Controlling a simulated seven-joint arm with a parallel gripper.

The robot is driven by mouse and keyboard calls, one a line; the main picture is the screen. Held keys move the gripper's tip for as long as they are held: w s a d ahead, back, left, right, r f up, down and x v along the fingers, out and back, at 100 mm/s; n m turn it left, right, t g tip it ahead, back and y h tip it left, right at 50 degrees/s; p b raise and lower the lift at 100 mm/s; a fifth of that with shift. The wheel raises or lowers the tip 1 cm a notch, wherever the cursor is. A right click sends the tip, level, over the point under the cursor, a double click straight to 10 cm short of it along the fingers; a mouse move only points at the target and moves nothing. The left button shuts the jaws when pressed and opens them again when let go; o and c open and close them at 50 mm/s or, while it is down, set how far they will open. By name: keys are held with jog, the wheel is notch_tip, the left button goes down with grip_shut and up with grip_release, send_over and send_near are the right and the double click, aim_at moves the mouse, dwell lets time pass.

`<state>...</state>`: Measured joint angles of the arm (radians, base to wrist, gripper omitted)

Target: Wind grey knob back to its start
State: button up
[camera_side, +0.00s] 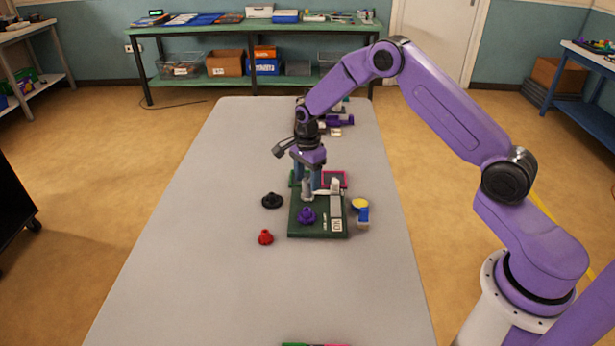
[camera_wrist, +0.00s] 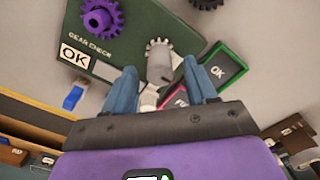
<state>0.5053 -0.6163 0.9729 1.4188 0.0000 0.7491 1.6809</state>
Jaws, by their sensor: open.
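The grey knob (camera_wrist: 158,62) is a toothed grey cylinder standing on the dark green board (camera_wrist: 135,25), marked "GEAR CHECK". In the side view the grey knob (camera_side: 308,190) shows low under my gripper (camera_side: 307,178). In the wrist view my gripper (camera_wrist: 160,72) is open, its two blue fingers on either side of the knob, with gaps showing. The knob's lower part is partly hidden in the wrist view. I cannot see a start mark. A purple gear (camera_side: 307,216) sits on the same board (camera_side: 310,235), nearer the side camera.
A black gear (camera_side: 272,200) and a red gear (camera_side: 265,237) lie left of the board on the grey table (camera_side: 190,270). A yellow and blue item (camera_side: 361,210) is at its right.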

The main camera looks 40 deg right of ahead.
grip_shut()
jog(key=c, duration=1.1)
grip_release()
